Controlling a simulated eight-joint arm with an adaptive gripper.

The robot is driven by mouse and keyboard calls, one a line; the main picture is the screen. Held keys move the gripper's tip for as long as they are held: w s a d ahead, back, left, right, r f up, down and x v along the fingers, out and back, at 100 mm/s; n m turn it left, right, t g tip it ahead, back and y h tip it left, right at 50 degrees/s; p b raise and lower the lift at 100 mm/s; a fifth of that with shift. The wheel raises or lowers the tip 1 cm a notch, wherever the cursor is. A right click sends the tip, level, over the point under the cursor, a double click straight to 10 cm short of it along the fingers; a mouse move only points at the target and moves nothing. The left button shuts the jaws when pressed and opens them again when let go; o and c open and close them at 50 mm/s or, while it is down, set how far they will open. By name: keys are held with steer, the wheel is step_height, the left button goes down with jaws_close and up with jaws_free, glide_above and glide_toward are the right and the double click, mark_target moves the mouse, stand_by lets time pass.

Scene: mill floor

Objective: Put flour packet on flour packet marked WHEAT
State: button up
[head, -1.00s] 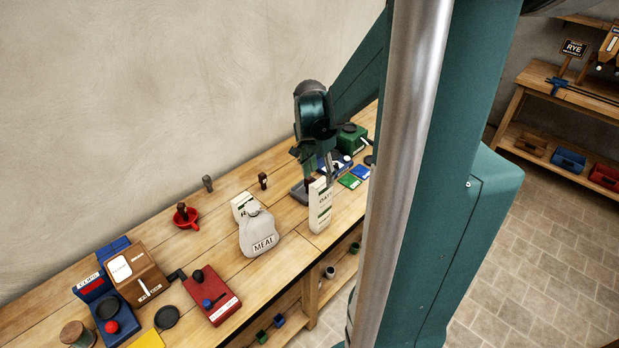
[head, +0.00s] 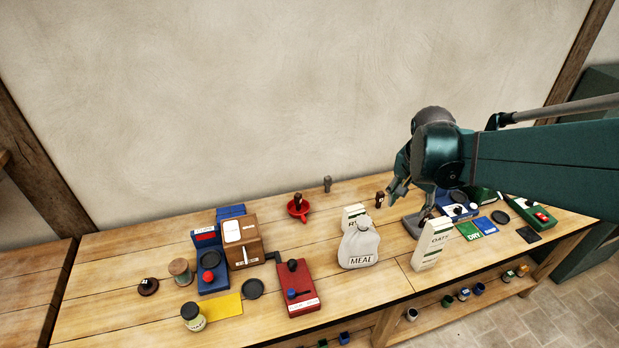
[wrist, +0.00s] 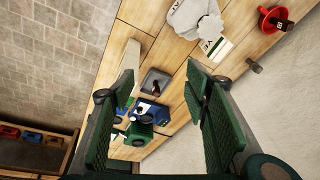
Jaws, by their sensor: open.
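A pale upright packet (head: 433,245), whose label seems to read OATS, stands on the bench right of the MEAL sack. In the wrist view a pale packet (wrist: 122,62), apparently the same one, shows beside the left finger. A second pale packet (head: 352,215), with a label starting with R, stands behind the sack and is partly hidden. It also shows in the wrist view (wrist: 219,49). I can read WHEAT on no packet. My gripper (head: 412,203) is open and empty above the bench, just behind the OATS packet; its spread fingers show in the wrist view (wrist: 162,78).
A grey tray (head: 412,226) lies below my gripper. A red funnel (head: 298,208), a brown box (head: 242,240) and a red box (head: 296,288) are to the left. Green and blue cards (head: 475,229) lie right. The front middle is clear.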

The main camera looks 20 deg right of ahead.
steer(key=s+a+r+n+t, duration=0.1)
steer(key=a+n, duration=0.3)
steer(key=a, duration=0.4)
steer(key=s+a+r+n+t+y, duration=0.1)
steer(key=s+a+r+n+t, duration=0.1)
steer(key=a, duration=0.6)
steer(key=s+a+r+n+t+y, duration=0.1)
steer(key=s+a+r+n+t, duration=0.1)
steer(key=a+n, duration=0.4)
steer(key=s+a+r, duration=0.1)
steer(key=s+a, duration=0.1)
steer(key=shift+s+r, duration=0.25)
steer(key=shift+s, duration=0.1)
